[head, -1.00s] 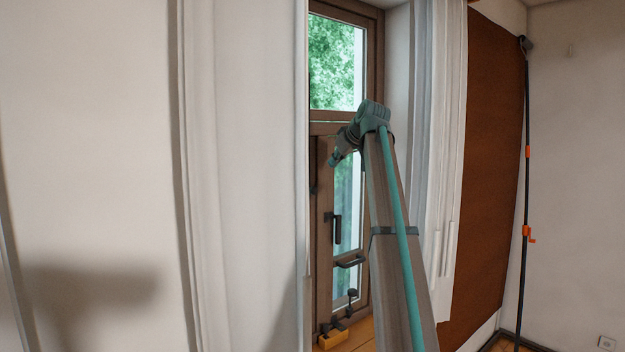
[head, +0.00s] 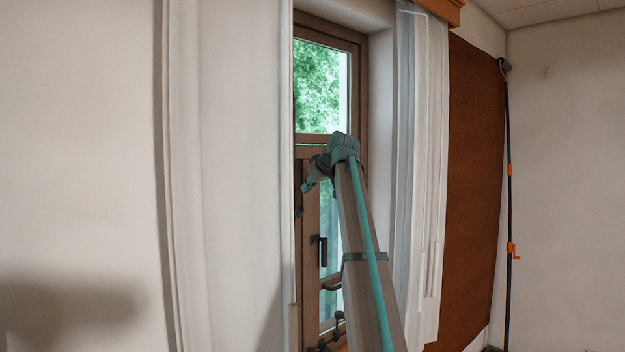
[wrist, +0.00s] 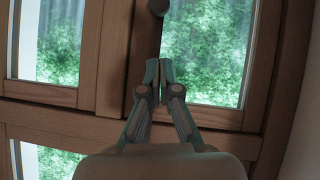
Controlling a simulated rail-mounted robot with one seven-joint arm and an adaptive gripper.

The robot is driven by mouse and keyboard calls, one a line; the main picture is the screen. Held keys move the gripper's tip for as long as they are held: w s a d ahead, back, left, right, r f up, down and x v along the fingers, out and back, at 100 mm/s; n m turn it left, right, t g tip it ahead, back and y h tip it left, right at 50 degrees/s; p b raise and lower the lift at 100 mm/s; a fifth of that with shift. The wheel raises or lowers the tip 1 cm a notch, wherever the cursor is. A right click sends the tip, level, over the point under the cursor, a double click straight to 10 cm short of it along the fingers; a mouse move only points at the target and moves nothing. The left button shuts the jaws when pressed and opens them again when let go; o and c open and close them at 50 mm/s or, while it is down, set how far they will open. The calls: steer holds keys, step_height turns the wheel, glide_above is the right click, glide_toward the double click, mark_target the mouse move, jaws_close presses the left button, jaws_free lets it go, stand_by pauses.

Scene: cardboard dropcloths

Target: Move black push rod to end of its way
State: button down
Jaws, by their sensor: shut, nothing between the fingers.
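In the wrist view, a dark rod (wrist: 154,38) with a round knob (wrist: 158,7) stands out against the brown window frame. My gripper (wrist: 159,68) is shut, with its fingertips close together at the lower end of this rod. I cannot tell whether they touch it. In the head view, my gripper (head: 307,187) is small, at the left edge of the visible window, just below the crossbar. The rod cannot be made out clearly there. Black fittings show lower on the window: an upright handle (head: 323,251) and a knobbed piece (head: 339,317).
White curtains hang left (head: 225,180) and right (head: 420,170) of the window recess. A brown panel (head: 475,190) covers the wall farther right. A black pole with orange parts (head: 509,205) stands near the corner.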

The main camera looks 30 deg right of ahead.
steer(key=w+f+p, duration=0.3)
steer(key=w+f, duration=0.1)
steer(key=f, duration=0.2)
steer(key=shift+w+f, duration=0.2)
steer(key=shift+f, duration=0.05)
step_height(320, 180, down, 10)
steer(key=b, duration=0.5)
steer(key=shift+f+b, duration=0.25)
steer(key=shift+b, duration=0.05)
steer(key=shift+r, duration=0.15)
